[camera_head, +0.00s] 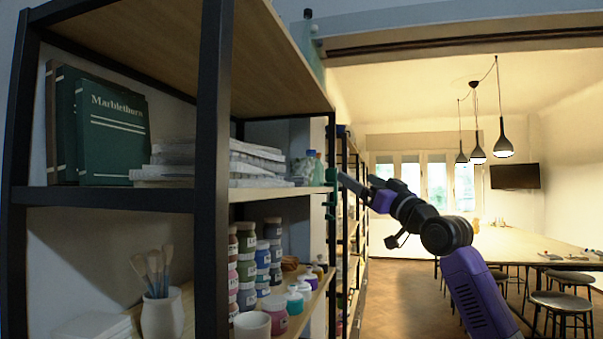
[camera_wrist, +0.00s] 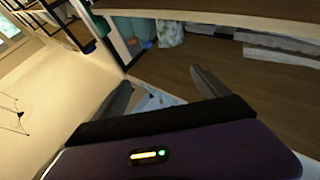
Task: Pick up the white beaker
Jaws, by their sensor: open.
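A plain white beaker (camera_head: 253,325) stands upright on the lower wooden shelf, near its front edge, cut off by the bottom of the head view. A second white vessel (camera_head: 162,316) holding brushes stands farther left. My gripper (camera_head: 352,186) is up at the level of the middle shelf, right of the rack and well above and beyond the beaker. In the wrist view its two fingers (camera_wrist: 162,92) are spread apart with nothing held between them. I cannot make out the beaker in the wrist view.
Several stacked jars (camera_head: 246,263) and a pink jar (camera_head: 275,314) crowd beside the beaker. A black rack post (camera_head: 212,170) stands left of it. The middle shelf (camera_head: 110,199) carries books and paper stacks (camera_head: 258,165). A long table (camera_head: 535,245) with stools is at right.

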